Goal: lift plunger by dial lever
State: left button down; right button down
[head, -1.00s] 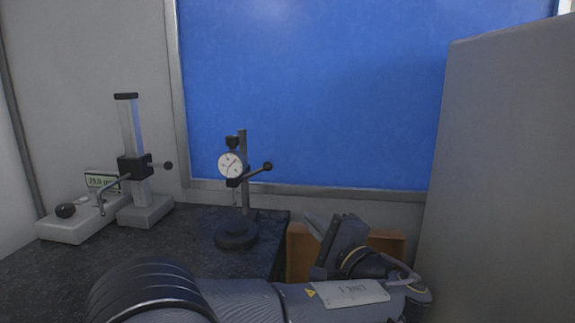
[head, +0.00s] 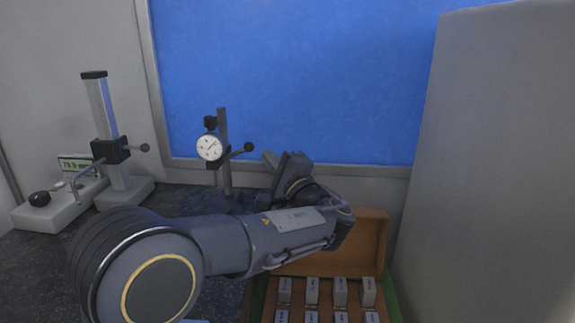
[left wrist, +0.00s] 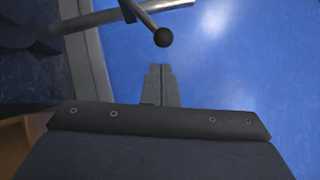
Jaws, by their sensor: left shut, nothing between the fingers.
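The dial gauge (head: 210,148) hangs on a dark stand post (head: 224,130) at the back of the dark worktop, its white face toward me. Its lever ends in a black ball (head: 249,147) on the right. My left gripper (head: 268,157) is shut and empty, just right of and slightly below the ball, apart from it. In the left wrist view the shut fingertips (left wrist: 161,66) point at the lever ball (left wrist: 163,37) with a small gap. The plunger is too small to make out, and my left arm hides the stand's base. My right gripper is not in view.
A digital height gauge (head: 104,150) stands at the left of the worktop (head: 45,260). An open wooden case (head: 372,235) with several small grey blocks lies below my left arm. A grey panel (head: 440,150) rises at the right. A blue board (head: 300,75) covers the back wall.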

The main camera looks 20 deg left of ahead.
aim_at(238, 154)
pick_arm(q)
jog(key=shift+s+a+r, duration=0.15)
jog(key=shift+a+r, duration=0.05)
jog(key=shift+a, duration=0.55)
jog(key=shift+s+a+r+n+g+h+b, duration=0.1)
jog(key=shift+a+r+n+g+h+b, duration=0.3)
jog(key=shift+r+n, duration=0.5)
jog(key=shift+a, duration=0.15)
